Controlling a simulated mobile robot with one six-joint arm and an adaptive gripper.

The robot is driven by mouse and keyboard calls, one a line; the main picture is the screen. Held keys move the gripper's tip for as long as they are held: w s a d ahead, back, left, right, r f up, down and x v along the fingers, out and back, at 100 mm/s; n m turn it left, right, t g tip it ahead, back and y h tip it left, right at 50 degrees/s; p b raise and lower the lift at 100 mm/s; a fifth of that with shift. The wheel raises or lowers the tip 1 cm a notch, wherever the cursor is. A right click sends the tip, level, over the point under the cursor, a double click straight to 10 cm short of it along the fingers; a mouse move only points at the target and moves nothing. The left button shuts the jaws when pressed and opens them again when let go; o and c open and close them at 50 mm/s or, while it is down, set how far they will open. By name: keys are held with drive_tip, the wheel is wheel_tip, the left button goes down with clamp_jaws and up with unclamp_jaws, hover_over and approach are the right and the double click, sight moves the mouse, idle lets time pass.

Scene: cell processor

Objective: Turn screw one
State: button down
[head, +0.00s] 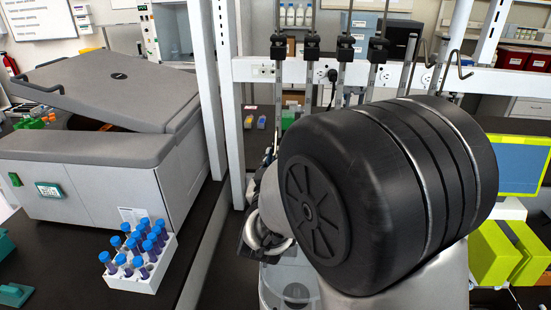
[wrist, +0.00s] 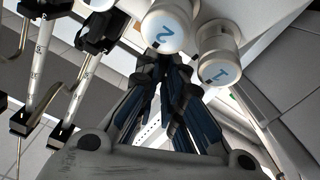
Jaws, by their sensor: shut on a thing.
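In the wrist view, a white round screw cap marked with a blue 2 (wrist: 166,29) is at the top centre. Screw one, a white round cap marked with a blue 1 (wrist: 218,67), is below and to the right of it. My gripper (wrist: 168,66) has its fingers drawn close together. The fingertips appear at the lower edge of the cap marked 2, to the left of screw one. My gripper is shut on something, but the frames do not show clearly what. In the head view my arm hides the gripper and both screws.
In the head view, a grey machine with a raised lid (head: 100,90) stands on the left bench, with a white rack (head: 133,279) of blue-capped tubes before it. Metal hooks (head: 455,65) hang behind my arm. Black-clamped rods (wrist: 40,70) show left in the wrist view.

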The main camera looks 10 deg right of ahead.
idle(0.3)
drive_tip(key=c, duration=1.7)
unclamp_jaws()
drive_tip(key=shift+v, duration=3.75)
drive_tip(key=shift+c, duration=0.4)
